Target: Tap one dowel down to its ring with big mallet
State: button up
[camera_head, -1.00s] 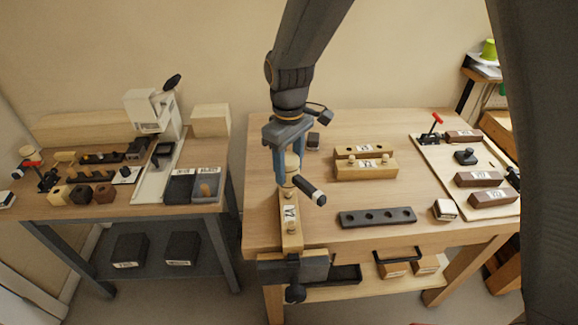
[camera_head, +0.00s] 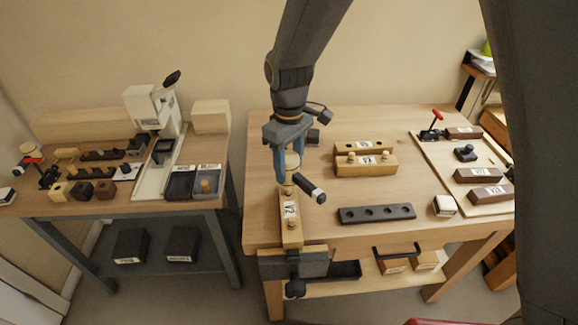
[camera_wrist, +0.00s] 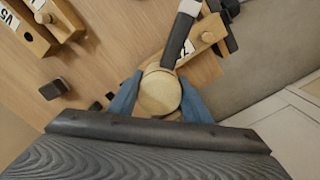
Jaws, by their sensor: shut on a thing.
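My gripper (camera_head: 289,160), with blue fingers, is shut on the mallet (camera_head: 291,162). The mallet's pale round wooden head sits between the fingers, and its dark handle with a light band slants down to the right. In the wrist view the round head face (camera_wrist: 160,93) fills the gap between the fingers. A wooden block labelled V2 (camera_head: 290,232) lies in the vise (camera_head: 292,262) at the bench's front edge, below the mallet.
Wooden blocks with dowels (camera_head: 366,165) stand behind on the bench. A dark strip with holes (camera_head: 377,214) lies to the right, with a small pale box (camera_head: 445,206) beyond it. A board with brown blocks (camera_head: 487,175) is farther right. A second bench stands left.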

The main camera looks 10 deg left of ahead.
aim_at(289, 157)
jog(key=shift+r+p, duration=1.8)
jog(key=shift+r, duration=0.7)
